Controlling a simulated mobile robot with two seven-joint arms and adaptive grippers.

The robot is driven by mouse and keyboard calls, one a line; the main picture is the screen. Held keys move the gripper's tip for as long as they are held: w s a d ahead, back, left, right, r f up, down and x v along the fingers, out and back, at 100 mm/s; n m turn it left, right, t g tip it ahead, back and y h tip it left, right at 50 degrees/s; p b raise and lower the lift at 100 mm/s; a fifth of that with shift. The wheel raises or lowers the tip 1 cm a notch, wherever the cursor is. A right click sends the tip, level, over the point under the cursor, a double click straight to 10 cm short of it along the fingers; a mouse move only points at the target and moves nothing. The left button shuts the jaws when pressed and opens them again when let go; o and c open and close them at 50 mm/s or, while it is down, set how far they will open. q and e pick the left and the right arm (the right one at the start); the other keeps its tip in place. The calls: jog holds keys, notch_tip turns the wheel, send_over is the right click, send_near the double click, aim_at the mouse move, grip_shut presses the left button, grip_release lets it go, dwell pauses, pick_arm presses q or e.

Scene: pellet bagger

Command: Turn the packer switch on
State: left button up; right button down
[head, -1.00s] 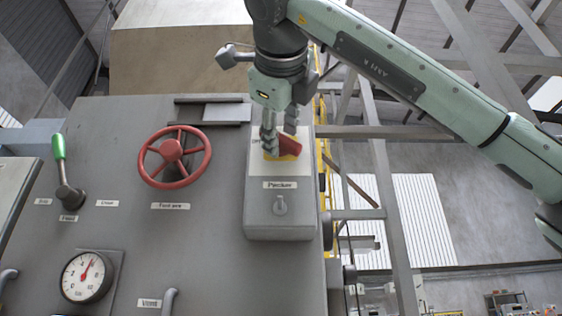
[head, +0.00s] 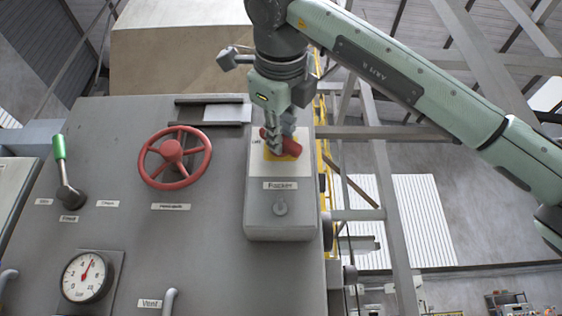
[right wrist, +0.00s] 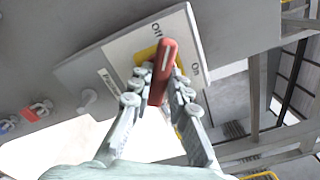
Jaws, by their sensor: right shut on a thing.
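The packer switch has a red handle (right wrist: 163,72) on a yellow base (head: 283,157), set in a pale plate on a grey box (head: 280,212) with a "Packer" label. My right gripper (head: 273,143) comes down from above and is shut on the red handle. In the right wrist view the fingers (right wrist: 158,88) lie on both sides of the handle, and "Off" and "On" marks show on the plate. In the head view the fingers hide most of the handle. My left gripper is out of view.
Left of the box on the grey panel are a red handwheel (head: 174,157), a green-tipped lever (head: 64,170) and a pressure gauge (head: 87,276). A small knob (head: 280,208) sits below the Packer label. Metal framework (head: 385,190) stands to the right.

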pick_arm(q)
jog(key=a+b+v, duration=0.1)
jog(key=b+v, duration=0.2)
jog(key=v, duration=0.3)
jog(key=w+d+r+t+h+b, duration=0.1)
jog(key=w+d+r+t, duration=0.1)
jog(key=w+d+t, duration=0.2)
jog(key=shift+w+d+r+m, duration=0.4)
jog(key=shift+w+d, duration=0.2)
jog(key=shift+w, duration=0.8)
pick_arm(e)
jog(key=shift+m, duration=5.6)
jog(key=c, duration=1.4)
grip_release()
jog(key=shift+w, duration=0.15)
jog(key=shift+c, duration=0.2)
